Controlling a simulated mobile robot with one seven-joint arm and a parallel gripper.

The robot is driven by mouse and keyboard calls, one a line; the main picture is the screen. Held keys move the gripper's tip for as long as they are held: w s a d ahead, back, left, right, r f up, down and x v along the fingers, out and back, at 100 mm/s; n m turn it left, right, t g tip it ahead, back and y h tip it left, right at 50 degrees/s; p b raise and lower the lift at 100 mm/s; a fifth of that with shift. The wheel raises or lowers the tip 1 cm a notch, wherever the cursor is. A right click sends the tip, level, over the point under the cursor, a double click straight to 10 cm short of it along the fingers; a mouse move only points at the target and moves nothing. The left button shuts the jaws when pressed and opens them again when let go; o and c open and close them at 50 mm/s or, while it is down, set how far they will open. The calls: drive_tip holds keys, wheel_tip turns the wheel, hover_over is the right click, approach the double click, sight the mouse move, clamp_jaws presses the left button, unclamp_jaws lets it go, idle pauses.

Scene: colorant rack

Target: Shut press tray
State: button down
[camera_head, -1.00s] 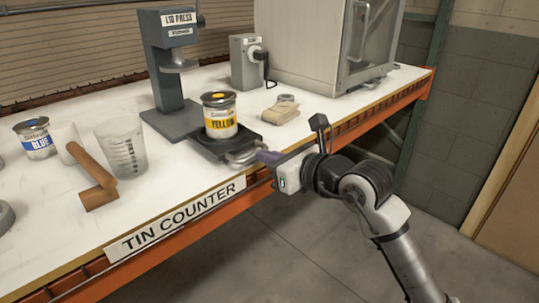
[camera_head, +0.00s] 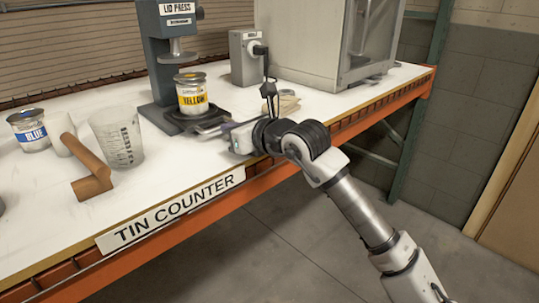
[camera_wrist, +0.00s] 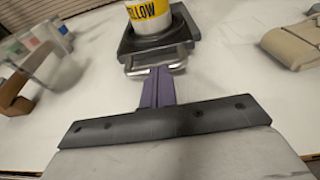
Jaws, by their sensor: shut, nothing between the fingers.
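The lid press (camera_head: 170,45) is a dark grey stand at the back of the counter. Its dark press tray (camera_head: 183,122) carries a yellow-labelled tin (camera_head: 192,93), and the tin now stands close under the press head. The tray and tin also show in the wrist view, with the tray's metal handle (camera_wrist: 156,66) facing me. My gripper (camera_head: 226,127) is shut, with its purple fingers (camera_wrist: 157,88) together and their tips at the handle. I cannot tell whether they touch it.
The white counter (camera_head: 110,215) holds a blue-labelled tin (camera_head: 30,132), a clear measuring cup (camera_head: 118,140) and a brown angled piece (camera_head: 92,175) at left. A beige folded item (camera_wrist: 292,40) lies right of the tray. A grey cabinet (camera_head: 308,45) stands behind.

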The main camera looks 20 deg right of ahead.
sight(212, 118)
drive_tip(key=x, duration=0.2)
drive_tip(key=r+b+x, duration=0.1)
drive_tip(key=x, duration=0.2)
drive_tip(key=shift+w, duration=0.35)
drive_tip(key=shift+w+r, duration=0.1)
drive_tip(key=shift+r, duration=0.05)
drive_tip(key=shift+a, duration=0.1)
